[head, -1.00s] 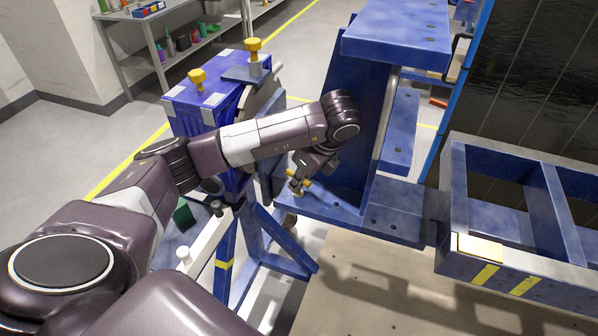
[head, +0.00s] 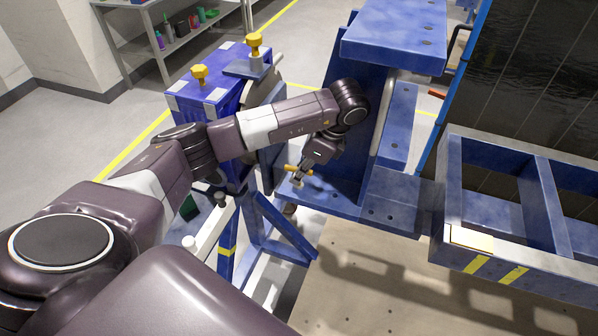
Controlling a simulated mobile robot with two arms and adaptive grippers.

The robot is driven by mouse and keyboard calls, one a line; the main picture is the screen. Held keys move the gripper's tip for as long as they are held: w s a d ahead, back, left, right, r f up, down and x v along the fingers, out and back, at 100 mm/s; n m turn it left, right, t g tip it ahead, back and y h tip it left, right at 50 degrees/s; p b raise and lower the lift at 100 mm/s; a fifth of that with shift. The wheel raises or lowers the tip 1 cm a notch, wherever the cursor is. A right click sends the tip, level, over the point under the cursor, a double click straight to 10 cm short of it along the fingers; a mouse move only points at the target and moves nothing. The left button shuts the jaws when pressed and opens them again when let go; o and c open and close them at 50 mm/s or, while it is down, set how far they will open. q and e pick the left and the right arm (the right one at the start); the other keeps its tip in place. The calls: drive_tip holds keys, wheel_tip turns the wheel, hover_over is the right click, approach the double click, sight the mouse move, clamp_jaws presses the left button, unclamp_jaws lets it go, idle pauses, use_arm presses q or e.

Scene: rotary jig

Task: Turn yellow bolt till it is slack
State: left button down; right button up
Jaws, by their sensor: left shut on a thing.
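A yellow bolt (head: 291,168) with a bar-like head shows at the lower left edge of the blue jig plate (head: 330,203). My left gripper (head: 299,178) reaches down to it from the upper right and is shut on it. The fingertips partly hide the bolt, and its shaft cannot be made out. Two more yellow bolts stand upright on the blue stand behind: one on the left (head: 199,74) and one on the raised block (head: 254,44). My right gripper is not in view.
A blue frame (head: 460,236) with yellow stripes lies at the right. A tall blue bracket (head: 392,35) rises close beside my left wrist. Shelves (head: 150,45) stand at the back left. The floor in front of the jig is clear.

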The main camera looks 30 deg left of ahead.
use_arm(q)
drive_tip(key=shift+s+f, duration=0.1)
drive_tip(key=shift+s, duration=0.05)
drive_tip(key=c, duration=1.7)
unclamp_jaws()
drive_tip(key=shift+s, duration=0.15)
drive_tip(key=shift+o, duration=0.2)
drive_tip(key=shift+w, duration=0.2)
